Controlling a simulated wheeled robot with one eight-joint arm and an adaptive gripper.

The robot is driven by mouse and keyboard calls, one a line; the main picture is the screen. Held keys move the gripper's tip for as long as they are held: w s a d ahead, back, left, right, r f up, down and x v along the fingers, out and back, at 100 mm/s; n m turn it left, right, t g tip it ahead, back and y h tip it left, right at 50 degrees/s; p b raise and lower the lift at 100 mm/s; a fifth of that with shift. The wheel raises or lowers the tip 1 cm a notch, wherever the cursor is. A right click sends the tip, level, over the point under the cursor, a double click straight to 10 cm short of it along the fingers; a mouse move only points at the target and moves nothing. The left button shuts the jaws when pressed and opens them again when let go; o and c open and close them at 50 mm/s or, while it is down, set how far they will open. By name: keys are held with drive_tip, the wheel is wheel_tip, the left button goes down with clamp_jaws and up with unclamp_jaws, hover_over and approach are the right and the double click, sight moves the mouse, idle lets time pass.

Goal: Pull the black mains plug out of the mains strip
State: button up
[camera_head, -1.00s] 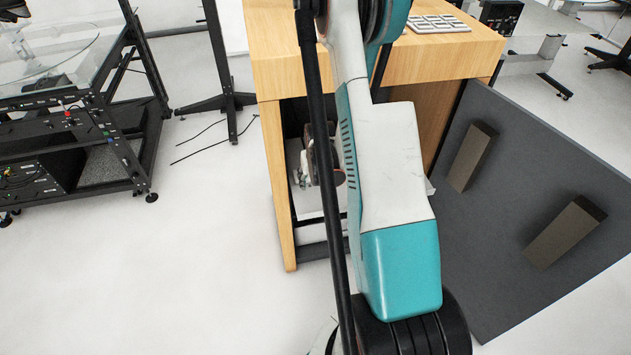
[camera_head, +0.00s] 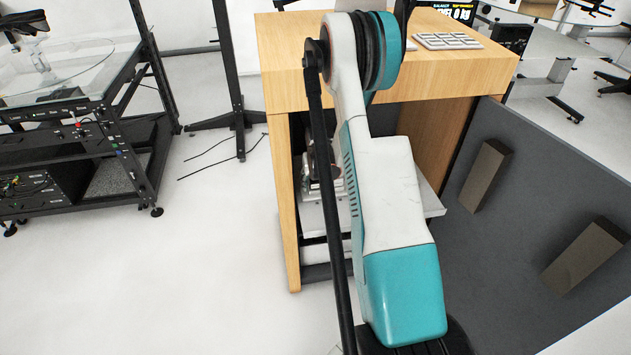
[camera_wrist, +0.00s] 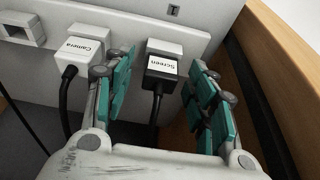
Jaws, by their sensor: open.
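In the wrist view, the black mains plug (camera_wrist: 160,73) with a white label reading "Screen" sits in the white mains strip (camera_wrist: 128,28). Its black cord hangs down from it. My gripper (camera_wrist: 159,72) is open, with its teal-padded fingers on the left and right of the black plug, apart from each other. I cannot tell whether either finger touches the plug. A white plug (camera_wrist: 85,57) labelled "Camera" sits in the strip just left of my left finger. In the head view my arm hides the gripper, the plug and the strip.
The wooden desk (camera_head: 285,200) encloses the work space; its wooden side panel (camera_wrist: 248,70) is close to my right finger. A free socket (camera_wrist: 20,32) is at the strip's left end. A dark panel (camera_head: 530,220) leans at the right. Open floor lies at the left.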

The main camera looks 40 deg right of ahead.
drive_tip(key=c, duration=1.1)
drive_tip(key=shift+c, duration=0.2)
drive_tip(key=shift+r, duration=0.1)
drive_tip(key=shift+r+p, duration=1.05)
drive_tip(key=shift+r, duration=1)
